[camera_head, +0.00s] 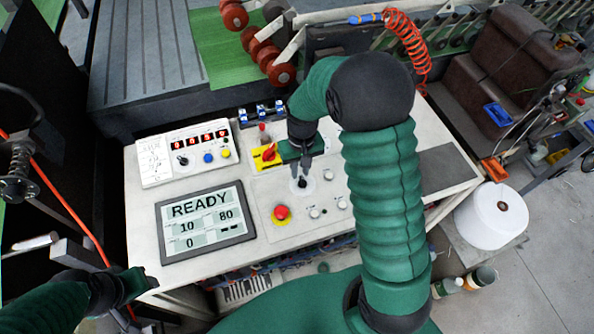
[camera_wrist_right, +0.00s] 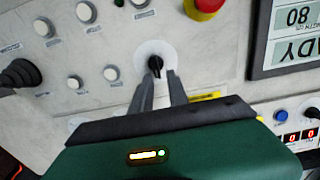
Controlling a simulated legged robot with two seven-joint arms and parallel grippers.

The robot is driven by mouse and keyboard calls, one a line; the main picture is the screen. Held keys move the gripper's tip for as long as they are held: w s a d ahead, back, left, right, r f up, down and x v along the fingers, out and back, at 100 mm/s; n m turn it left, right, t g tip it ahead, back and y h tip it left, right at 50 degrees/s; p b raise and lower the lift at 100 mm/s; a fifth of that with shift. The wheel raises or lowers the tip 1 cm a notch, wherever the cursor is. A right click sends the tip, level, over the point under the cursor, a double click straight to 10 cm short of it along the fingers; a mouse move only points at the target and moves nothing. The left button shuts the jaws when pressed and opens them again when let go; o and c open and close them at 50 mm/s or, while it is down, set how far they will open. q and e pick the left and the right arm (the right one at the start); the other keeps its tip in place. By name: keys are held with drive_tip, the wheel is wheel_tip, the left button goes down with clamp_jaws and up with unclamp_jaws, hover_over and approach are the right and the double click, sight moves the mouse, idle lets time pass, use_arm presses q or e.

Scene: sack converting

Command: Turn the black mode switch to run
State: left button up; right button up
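The black mode switch (camera_head: 302,183) is a small knob on a round white plate, on the pale control panel. It also shows in the right wrist view (camera_wrist_right: 155,65), just beyond the fingertips. My right gripper (camera_head: 303,170) points down over it. In the wrist view the right gripper (camera_wrist_right: 162,80) has its two fingers apart, with the knob near the gap between their tips, closer to the left finger. I cannot tell if a finger touches it. The lettering around the switch is too small to read. My left gripper (camera_head: 142,282) hangs at the panel's lower left corner, away from the switch; its fingers are unclear.
A red emergency button (camera_head: 281,212) sits just below left of the switch, with several white buttons (camera_head: 315,212) nearby. A red-and-yellow rotary switch (camera_head: 267,154) is above left. A screen (camera_head: 205,222) reads READY. A white roll (camera_head: 492,215) stands at the right.

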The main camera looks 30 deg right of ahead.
drive_tip(key=r, duration=0.1)
drive_tip(key=s+r+p, duration=0.1)
drive_tip(key=d+r, duration=0.1)
drive_tip(key=shift+s+d+p, duration=0.1)
drive_tip(key=shift+s+p, duration=0.15)
drive_tip(key=shift+p, duration=0.15)
drive_tip(key=shift+d+r+p, duration=0.1)
drive_tip(key=shift+r+p, duration=0.2)
drive_tip(key=shift+w+r, duration=0.25)
wheel_tip(320, 180, up, 3)
drive_tip(key=a+p, duration=0.2)
drive_tip(key=p, duration=0.1)
use_arm(q)
wheel_tip(320, 180, up, 15)
drive_tip(key=d+p, duration=0.1)
drive_tip(key=p, duration=0.7)
drive_tip(key=shift+s+d, duration=0.2)
drive_tip(key=shift+s, duration=0.25)
use_arm(e)
wheel_tip(320, 180, up, 10)
drive_tip(key=f, duration=0.1)
hover_over(306, 181)
drive_tip(key=shift+w+a+r, duration=0.25)
drive_tip(key=shift+w+a, duration=0.05)
drive_tip(key=shift+a, duration=0.15)
